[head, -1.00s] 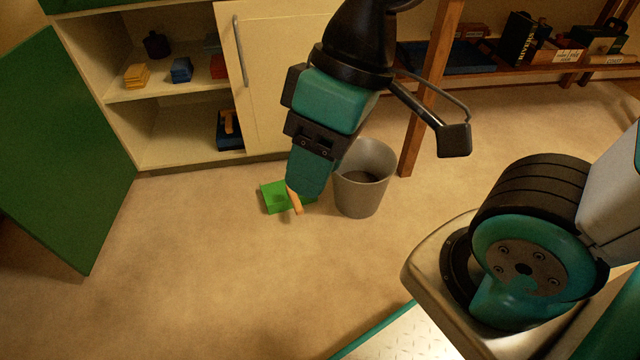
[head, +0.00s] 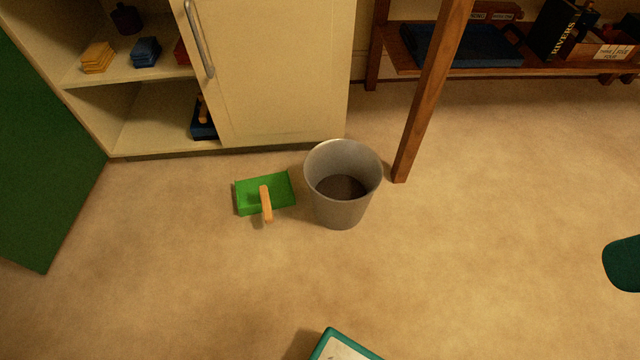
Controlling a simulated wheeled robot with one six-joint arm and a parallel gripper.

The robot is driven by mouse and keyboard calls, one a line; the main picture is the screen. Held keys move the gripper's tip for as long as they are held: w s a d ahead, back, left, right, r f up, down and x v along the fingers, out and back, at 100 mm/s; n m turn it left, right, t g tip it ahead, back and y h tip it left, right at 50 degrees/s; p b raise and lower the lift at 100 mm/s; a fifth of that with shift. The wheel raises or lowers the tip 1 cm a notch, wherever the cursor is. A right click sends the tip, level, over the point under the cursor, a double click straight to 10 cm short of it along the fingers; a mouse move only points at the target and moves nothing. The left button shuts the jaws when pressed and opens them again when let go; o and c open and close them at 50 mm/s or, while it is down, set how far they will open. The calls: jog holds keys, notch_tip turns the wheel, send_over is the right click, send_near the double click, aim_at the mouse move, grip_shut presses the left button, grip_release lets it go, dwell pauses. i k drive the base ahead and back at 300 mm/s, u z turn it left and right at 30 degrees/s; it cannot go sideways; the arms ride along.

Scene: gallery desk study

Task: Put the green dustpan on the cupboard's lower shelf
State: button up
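The green dustpan (head: 280,187) lies on the floor in front of the cupboard, with its orange-tan handle (head: 266,205) pointing toward me. The cupboard's left side is open, and its lower shelf (head: 150,130) shows bare room on the left. A blue dustpan-like thing (head: 204,129) with an orange-tan handle stands at the right of that shelf, partly hidden by the closed door. My gripper is not in view.
A grey bin (head: 341,207) stands just right of the green dustpan. A wooden table leg (head: 432,95) rises behind the bin. The green open door (head: 45,150) swings out at the left. The shut cream door (head: 275,70) covers the cupboard's right side.

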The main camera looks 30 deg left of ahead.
aim_at(153, 127)
jog(key=z, duration=0.1)
jog(key=k, duration=1.15)
jog(key=u, duration=1.3)
jog(key=i, duration=0.5)
